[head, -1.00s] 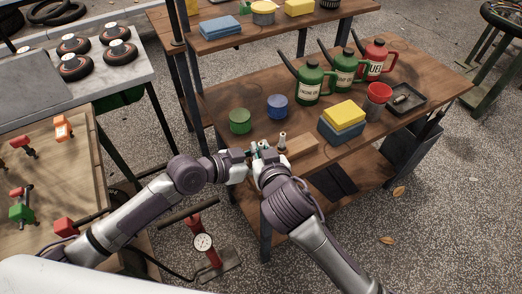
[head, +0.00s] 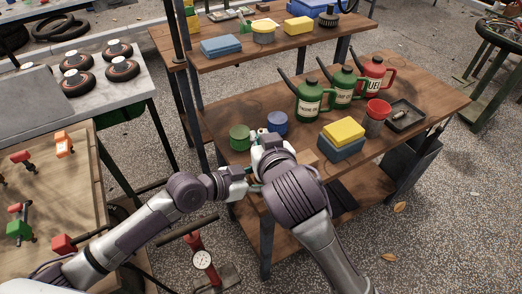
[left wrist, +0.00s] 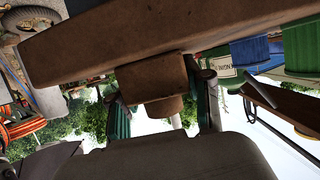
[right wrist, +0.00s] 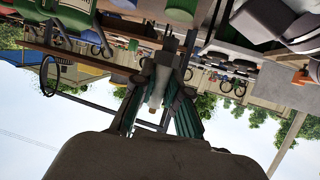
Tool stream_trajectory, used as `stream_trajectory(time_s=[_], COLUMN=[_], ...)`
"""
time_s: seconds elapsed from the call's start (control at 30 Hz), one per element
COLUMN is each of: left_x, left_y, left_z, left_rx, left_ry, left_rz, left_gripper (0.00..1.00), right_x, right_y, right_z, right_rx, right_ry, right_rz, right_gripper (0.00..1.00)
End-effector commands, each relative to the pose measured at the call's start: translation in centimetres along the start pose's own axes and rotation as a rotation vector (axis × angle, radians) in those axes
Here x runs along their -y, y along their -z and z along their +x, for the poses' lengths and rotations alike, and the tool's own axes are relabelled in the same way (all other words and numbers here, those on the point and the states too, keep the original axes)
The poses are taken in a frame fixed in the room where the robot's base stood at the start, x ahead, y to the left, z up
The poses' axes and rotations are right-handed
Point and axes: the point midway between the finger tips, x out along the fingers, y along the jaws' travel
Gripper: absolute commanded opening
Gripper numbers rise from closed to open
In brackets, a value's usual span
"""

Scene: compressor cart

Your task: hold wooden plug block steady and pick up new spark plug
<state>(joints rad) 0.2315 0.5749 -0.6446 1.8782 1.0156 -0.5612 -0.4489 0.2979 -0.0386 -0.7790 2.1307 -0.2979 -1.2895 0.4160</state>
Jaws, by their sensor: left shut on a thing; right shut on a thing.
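The wooden plug block (head: 306,157) lies at the front of the brown workbench and is mostly hidden behind my right wrist in the head view. My left gripper (head: 251,184) is at the bench's front edge, shut on the block; in the left wrist view the block (left wrist: 153,78) sits between its teal finger pads. My right gripper (head: 263,137) is raised above the block area. In the right wrist view the new spark plug (right wrist: 157,86), pale with a metal body, is clamped between its fingers, clear of the block.
On the bench stand a green can (head: 240,137), a blue can (head: 277,123), green oil jugs (head: 309,102), a red fuel jug (head: 373,75), a red funnel cup (head: 377,110), yellow and blue sponges (head: 342,140) and a dark tray (head: 405,115). The bench's front right is clear.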

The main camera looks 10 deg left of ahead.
Motion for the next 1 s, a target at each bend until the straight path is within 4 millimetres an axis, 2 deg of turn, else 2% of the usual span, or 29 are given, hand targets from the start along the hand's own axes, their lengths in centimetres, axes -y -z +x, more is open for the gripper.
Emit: stream_trajectory(time_s=[0.3,0.33,0.5,0.83,1.0], left_x=[0.0,0.0,0.0,0.0,0.1], left_y=[0.0,0.0,0.0,0.0,-0.2], left_z=[0.0,0.0,0.0,-0.2,-2.1], left_rx=[0.0,0.0,0.0,0.0,0.003], left_ry=[0.0,0.0,0.0,0.0,0.003], left_rz=[0.0,0.0,0.0,0.0,0.001], left_gripper=[0.11,0.53,0.79,0.79,0.79], right_x=[0.0,0.0,0.0,0.0,0.0], right_y=[0.5,0.5,0.5,0.4,0.4], right_z=[-0.2,-0.2,-0.2,-0.2,-0.2], right_rx=[0.001,0.001,0.001,0.001,0.001], right_ry=[0.0,0.0,0.0,0.0,0.0], right_rz=[-0.001,0.0,0.0,0.0,0.0], right_gripper=[0.0,0.0,0.0,0.0,0.0])
